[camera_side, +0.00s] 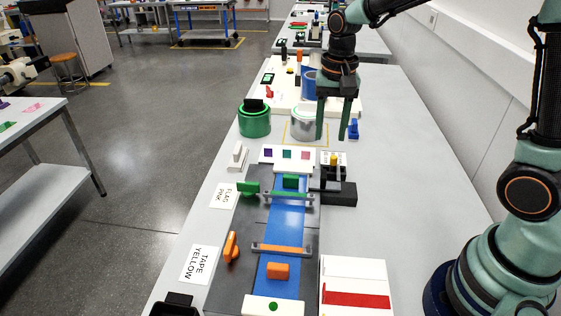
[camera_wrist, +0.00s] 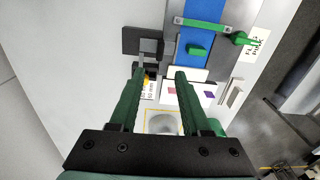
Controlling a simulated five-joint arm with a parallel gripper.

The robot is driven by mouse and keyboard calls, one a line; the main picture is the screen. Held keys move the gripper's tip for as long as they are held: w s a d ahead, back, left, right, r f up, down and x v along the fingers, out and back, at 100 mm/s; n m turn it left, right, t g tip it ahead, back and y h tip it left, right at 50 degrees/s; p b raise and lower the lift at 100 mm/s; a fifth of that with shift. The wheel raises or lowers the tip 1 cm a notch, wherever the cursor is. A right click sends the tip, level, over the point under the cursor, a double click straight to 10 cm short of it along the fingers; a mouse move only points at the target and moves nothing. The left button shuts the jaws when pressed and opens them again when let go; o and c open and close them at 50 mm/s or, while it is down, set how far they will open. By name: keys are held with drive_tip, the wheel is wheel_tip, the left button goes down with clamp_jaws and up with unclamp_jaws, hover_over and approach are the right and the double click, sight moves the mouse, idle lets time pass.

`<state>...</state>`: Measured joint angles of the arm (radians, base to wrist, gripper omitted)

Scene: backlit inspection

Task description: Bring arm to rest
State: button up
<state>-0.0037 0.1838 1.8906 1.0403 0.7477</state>
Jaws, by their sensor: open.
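My gripper (camera_side: 335,125) is on my arm above the far half of the table, with its two green fingers pointing down. The fingers are apart with nothing between them. In the wrist view my gripper (camera_wrist: 158,85) also shows two separate green fingers. Behind the fingers in the side view, a silver cylinder (camera_side: 303,123) stands in a yellow-outlined square and is partly covered. In the wrist view this cylinder (camera_wrist: 162,122) shows between the finger bases. Whether a finger touches it, I cannot tell.
A green can (camera_side: 254,120) stands left of the silver cylinder. A blue-belted track (camera_side: 287,222) with green and orange gates runs toward the front. A dark block (camera_side: 340,193) is right of it. A white box with a red band (camera_side: 356,298) is near front.

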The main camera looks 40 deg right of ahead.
drive_tip(key=s+r+n+t, duration=0.5)
drive_tip(key=s+r+n, duration=0.2)
drive_tip(key=s, duration=0.3)
drive_tip(key=shift+s+r+n, duration=0.25)
drive_tip(key=shift+s+n, duration=0.15)
drive_tip(key=shift+n, duration=0.4)
